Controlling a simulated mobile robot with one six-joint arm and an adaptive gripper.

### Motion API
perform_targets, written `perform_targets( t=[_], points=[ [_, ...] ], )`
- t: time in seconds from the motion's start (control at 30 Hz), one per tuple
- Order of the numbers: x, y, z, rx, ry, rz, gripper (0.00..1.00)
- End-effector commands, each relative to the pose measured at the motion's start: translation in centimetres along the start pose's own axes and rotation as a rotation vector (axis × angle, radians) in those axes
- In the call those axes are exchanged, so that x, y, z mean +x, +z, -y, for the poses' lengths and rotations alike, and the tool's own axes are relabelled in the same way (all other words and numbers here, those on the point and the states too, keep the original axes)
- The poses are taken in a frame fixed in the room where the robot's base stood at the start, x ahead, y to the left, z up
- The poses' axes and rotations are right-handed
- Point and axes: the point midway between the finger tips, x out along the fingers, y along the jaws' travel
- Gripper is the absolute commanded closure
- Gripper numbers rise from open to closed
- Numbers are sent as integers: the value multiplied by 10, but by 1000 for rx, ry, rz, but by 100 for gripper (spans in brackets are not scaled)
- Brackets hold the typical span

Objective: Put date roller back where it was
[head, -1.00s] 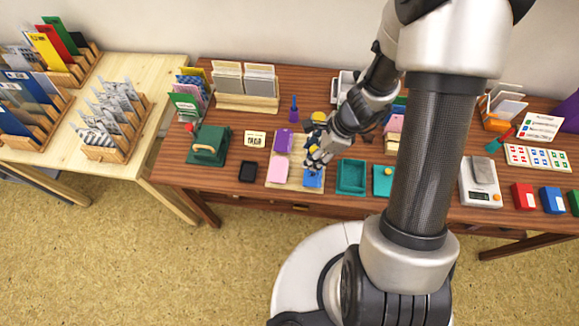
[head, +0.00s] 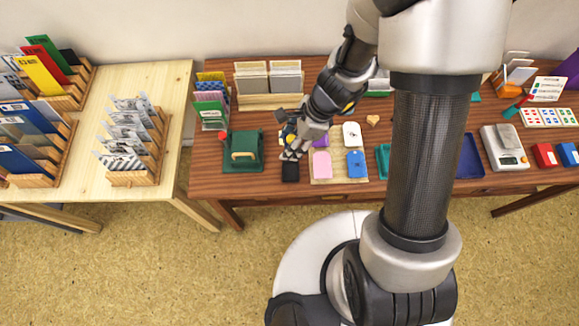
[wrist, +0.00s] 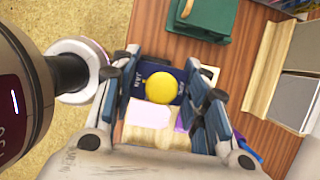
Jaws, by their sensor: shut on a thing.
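The date roller (wrist: 173,73) is dark blue with a round yellow knob and white lettering in the wrist view. My gripper (wrist: 160,84) is shut on it, with a finger on either side. In the head view my gripper (head: 290,150) is just left of the tray, above the dark inkpad; there the roller is mostly hidden by the fingers. The wooden tray (head: 339,181) holds purple (head: 321,142), white (head: 352,133), pink (head: 320,163) and blue (head: 357,165) pieces. I cannot tell whether the roller touches the table.
A black inkpad (head: 290,173) lies near the front edge, below my gripper. A green press (head: 243,150) with a handle stands to the left. Card racks (head: 268,82) stand behind. A teal tray (head: 382,155) is right of the wooden tray, partly behind my arm.

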Motion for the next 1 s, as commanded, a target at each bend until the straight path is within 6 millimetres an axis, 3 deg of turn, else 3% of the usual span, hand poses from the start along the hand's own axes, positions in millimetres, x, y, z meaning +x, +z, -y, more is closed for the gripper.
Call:
perform_targets(
  t=[0.03, 0.1, 0.3, 0.57, 0.8, 1.0],
  points=[
    [21, -8, 0, 3, 2, 0, 91],
    [38, -15, 0, 2, 2, 1, 91],
    [79, -32, 1, 1, 0, 1, 91],
    [95, -38, 2, 0, -1, 1, 91],
    [129, -52, 2, 1, 0, 0, 91],
    [130, -52, 3, -1, -3, 1, 91]
  ],
)
